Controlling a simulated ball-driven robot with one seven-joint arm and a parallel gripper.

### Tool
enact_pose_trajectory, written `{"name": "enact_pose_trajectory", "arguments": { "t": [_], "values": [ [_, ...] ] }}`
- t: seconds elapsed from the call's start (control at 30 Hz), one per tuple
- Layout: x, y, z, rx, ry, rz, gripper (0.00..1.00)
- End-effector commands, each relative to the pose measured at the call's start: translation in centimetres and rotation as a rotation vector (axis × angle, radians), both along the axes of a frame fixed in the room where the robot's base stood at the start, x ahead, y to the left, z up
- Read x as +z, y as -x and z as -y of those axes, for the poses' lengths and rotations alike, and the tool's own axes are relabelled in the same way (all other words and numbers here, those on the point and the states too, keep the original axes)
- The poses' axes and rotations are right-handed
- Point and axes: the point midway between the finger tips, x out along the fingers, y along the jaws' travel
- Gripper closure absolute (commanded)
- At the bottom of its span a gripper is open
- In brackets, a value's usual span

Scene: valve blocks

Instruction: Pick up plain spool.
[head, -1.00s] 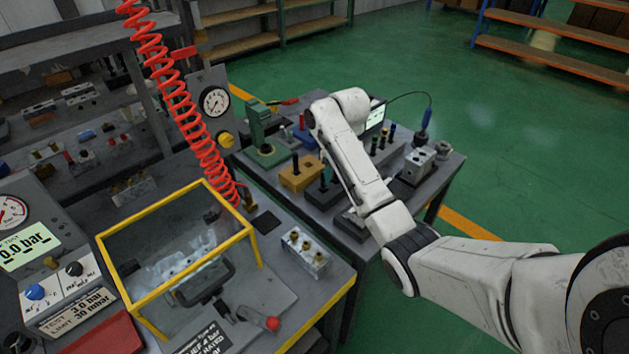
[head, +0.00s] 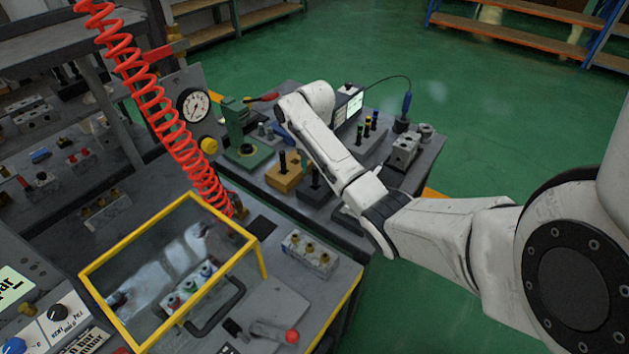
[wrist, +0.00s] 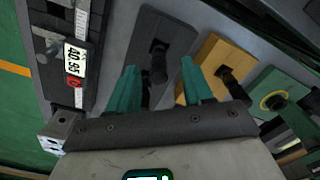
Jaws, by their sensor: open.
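Two dark upright spools without visible coloured bands stand in blocks on the far bench. One dark spool (head: 315,177) is in a dark grey block (head: 313,196), the other (head: 282,160) in a yellow block (head: 284,181). Which one is the plain spool I cannot tell for sure. In the wrist view my gripper (wrist: 160,84) has its teal fingers apart and empty. The grey block's spool (wrist: 158,66) shows beyond and between the fingertips. The yellow block's spool (wrist: 234,84) is right of the right finger. In the head view my arm hides the gripper.
A rack (head: 366,147) of spools with coloured bands stands right of my arm, near a metal valve block (head: 404,150). A green press (head: 240,135) stands left of the yellow block. A yellow-framed clear guard (head: 170,265) and red coiled hose (head: 165,110) are on the near bench.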

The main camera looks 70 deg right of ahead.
Motion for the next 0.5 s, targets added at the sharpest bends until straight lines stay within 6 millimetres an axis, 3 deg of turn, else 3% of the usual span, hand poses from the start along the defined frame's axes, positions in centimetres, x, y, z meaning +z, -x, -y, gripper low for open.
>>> {"name": "enact_pose_trajectory", "arguments": {
  "t": [0.5],
  "values": [
    [-5.2, 0.1, 0.2, 0.001, 0.000, -0.001, 0.49]
  ]
}}
